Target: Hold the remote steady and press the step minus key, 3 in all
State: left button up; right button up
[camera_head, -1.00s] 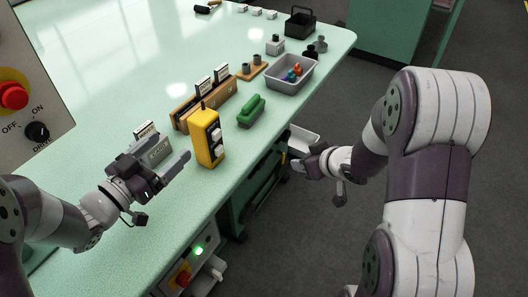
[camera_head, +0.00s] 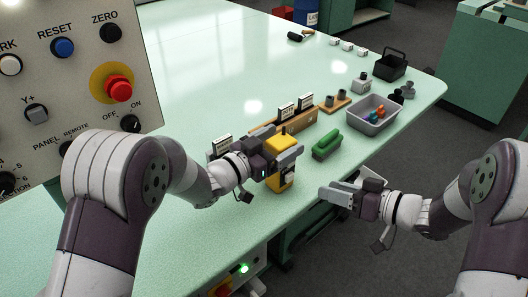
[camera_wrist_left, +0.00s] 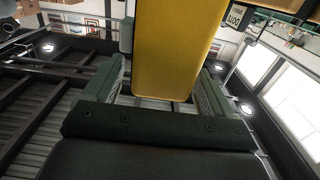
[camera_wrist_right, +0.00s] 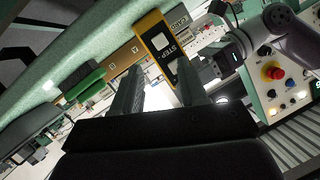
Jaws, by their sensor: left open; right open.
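The yellow remote (camera_head: 281,179) stands upright near the front edge of the table. My left gripper (camera_head: 282,158) is open, with its fingers on either side of the remote; the remote's yellow body (camera_wrist_left: 176,50) fills the space between them in the left wrist view. I cannot tell whether they touch it. My right gripper (camera_head: 340,190) is open and empty, off the table's front edge to the right of the remote. In the right wrist view, the remote (camera_wrist_right: 157,42) shows its dark face with a STEP label and pale keys, beyond the fingertips.
A grey bin (camera_head: 372,117) with small coloured parts is further right. A wooden card rack (camera_head: 305,122) stands behind. A control panel (camera_head: 75,60) with a red button fills the upper left.

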pick_arm(q)
jog(key=shift+w+d, duration=0.25)
jog(key=shift+d, duration=0.05)
jog(key=c, duration=1.3)
pick_arm(e)
jog(key=shift+c, duration=0.3)
grip_shut()
